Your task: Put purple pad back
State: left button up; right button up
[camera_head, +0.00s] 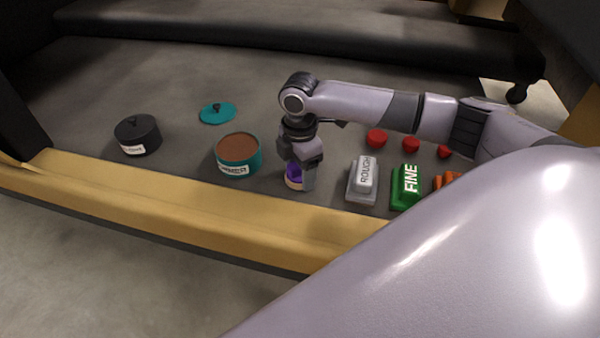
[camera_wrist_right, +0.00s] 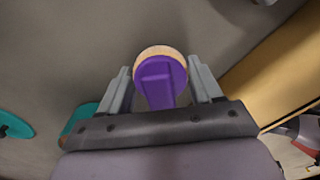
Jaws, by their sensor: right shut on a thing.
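The purple pad (camera_head: 294,175) is a round piece with a pale tan rim and a purple handle, low at the shelf's front edge in the head view. It also shows in the right wrist view (camera_wrist_right: 160,80), its handle between the two fingers. My right gripper (camera_head: 300,172) points down and is shut on the purple pad's handle. I cannot tell whether the pad touches the shelf surface. My left gripper is not in view.
An open teal pot (camera_head: 238,164) with brown contents stands left of the gripper, its teal lid (camera_head: 217,113) behind it. A black lidded pot (camera_head: 138,136) is farther left. The grey ROUGH block (camera_head: 363,187), green FINE block (camera_head: 406,195) and red pieces (camera_head: 411,144) are right. A yellow edge (camera_head: 200,208) runs along the front.

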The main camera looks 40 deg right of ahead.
jog(key=shift+f, duration=0.1)
jog(key=o, duration=0.8)
jog(key=shift+c, duration=0.2)
jog(key=shift+o, duration=0.9)
